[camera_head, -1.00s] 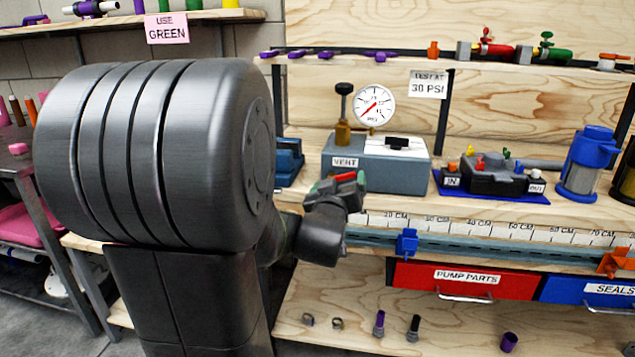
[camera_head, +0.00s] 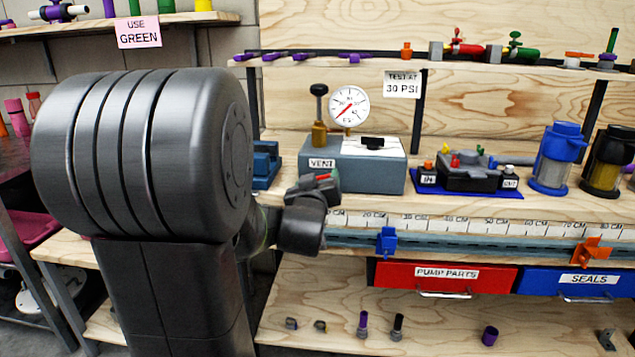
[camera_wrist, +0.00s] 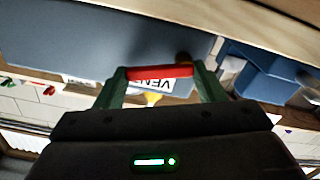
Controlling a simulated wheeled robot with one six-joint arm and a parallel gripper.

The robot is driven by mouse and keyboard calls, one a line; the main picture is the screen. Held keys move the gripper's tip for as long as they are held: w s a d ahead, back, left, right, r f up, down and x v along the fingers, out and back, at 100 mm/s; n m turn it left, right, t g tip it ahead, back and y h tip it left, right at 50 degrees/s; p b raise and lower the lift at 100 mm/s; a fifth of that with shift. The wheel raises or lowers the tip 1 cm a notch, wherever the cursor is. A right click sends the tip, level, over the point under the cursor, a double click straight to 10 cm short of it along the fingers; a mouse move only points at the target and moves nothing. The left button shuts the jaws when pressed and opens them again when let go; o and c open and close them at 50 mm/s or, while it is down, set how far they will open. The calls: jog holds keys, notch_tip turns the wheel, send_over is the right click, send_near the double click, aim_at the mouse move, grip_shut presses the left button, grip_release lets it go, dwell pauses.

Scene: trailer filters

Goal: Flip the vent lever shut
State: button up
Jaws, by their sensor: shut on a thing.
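In the wrist view the green fingers (camera_wrist: 162,74) are shut on the red bar, one at each end. The label also shows partly behind the bar in that view. In the head view only a little red shows at the fingertips; my gripper hides the rest of the lever.
A blue clamp (camera_head: 387,242) sits on the rail below.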

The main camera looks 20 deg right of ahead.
jog(key=shift+d+f+m+b, duration=0.1)
jog(key=shift+f+m+b, duration=0.15)
jog(key=shift+m+b, duration=0.7)
jog(key=shift+d+f+m+b, duration=0.1)
jog(key=shift+f+m+b, duration=0.1)
jog(key=shift+m+b, duration=0.75)
jog(key=o, duration=1)
jog(key=shift+a, duration=0.1)
jog(key=p+v, duration=0.3)
jog(key=v, duration=1.1)
jog(key=shift+d, duration=0.25)
